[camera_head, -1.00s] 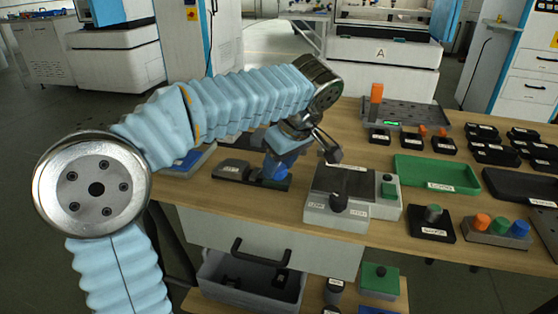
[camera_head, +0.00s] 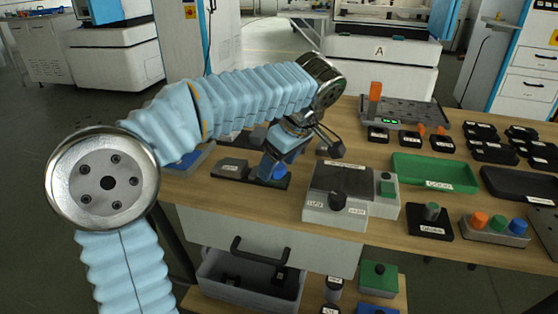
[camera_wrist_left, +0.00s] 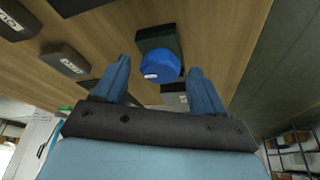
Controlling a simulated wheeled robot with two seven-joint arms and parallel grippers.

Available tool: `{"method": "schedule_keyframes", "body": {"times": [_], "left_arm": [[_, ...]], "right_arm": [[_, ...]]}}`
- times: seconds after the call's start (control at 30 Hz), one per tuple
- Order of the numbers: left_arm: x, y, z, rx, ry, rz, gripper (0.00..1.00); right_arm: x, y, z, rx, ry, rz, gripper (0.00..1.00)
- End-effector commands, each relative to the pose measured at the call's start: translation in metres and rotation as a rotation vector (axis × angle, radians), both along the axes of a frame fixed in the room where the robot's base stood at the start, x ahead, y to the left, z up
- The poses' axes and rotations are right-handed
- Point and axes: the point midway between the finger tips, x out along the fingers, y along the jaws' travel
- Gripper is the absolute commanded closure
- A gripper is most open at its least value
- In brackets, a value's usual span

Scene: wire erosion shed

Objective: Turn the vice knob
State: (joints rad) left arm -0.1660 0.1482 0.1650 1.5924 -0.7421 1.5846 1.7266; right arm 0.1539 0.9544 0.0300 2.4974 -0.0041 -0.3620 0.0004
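A round blue knob with a small white label, which I take to be the vice knob (camera_wrist_left: 160,68), sits on a dark block in the left wrist view. In the head view the same knob (camera_head: 279,173) shows low on the dark base near the table's front edge, partly hidden by my left gripper (camera_head: 268,166). In the left wrist view my left gripper (camera_wrist_left: 158,76) is open, with its blue fingers apart and the knob showing between them. I cannot tell whether either finger touches it. My right gripper is not in view.
A green tray (camera_head: 470,188), dark labelled blocks and a panel of coloured knobs (camera_head: 497,230) lie further right. A drawer handle (camera_head: 262,252) juts out below.

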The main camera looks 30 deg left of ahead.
Motion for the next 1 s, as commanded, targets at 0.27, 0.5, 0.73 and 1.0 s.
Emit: {"method": "schedule_keyframes", "body": {"times": [0.27,0.5,0.73,1.0], "left_arm": [[0.0,0.0,0.001,0.001,0.0,0.0,0.28],[-0.002,-0.013,0.032,-0.001,-0.003,-0.003,0.28],[-0.007,-0.035,0.086,0.0,-0.002,-0.003,0.28],[-0.011,-0.05,0.123,0.0,-0.001,-0.002,0.28]], "right_arm": [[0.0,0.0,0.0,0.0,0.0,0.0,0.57],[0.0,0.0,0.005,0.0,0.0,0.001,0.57],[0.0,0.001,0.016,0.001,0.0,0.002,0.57],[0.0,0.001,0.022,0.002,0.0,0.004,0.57]]}}
